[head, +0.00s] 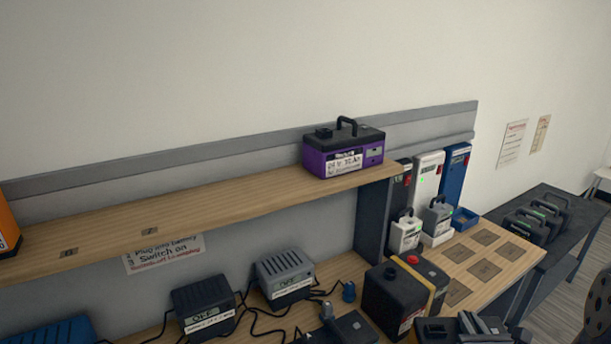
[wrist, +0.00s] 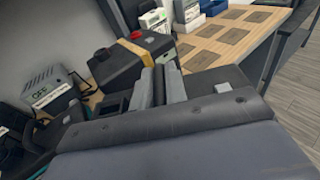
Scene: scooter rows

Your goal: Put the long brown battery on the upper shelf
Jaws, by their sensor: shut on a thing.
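My gripper (head: 482,326) is at the bottom edge of the head view. Its grey fingers also show in the wrist view (wrist: 160,86), shut on a dark battery (head: 424,332). The battery looks nearly black here; its brown colour is hard to tell, and much of it is cut off or hidden. In the wrist view its dark top (wrist: 222,82) shows behind the fingers. The wooden upper shelf (head: 230,196) runs across the head view, above and left of my gripper. A purple battery (head: 343,155) stands at its right end. Its middle is bare, with small dark squares.
A black battery with a tan strap (head: 400,296) stands on the bench beside the held one. Grey chargers (head: 285,275) with cables lie under the shelf. Upright white and blue units (head: 428,175) stand right of it. An orange object (head: 8,225) is at the shelf's left end.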

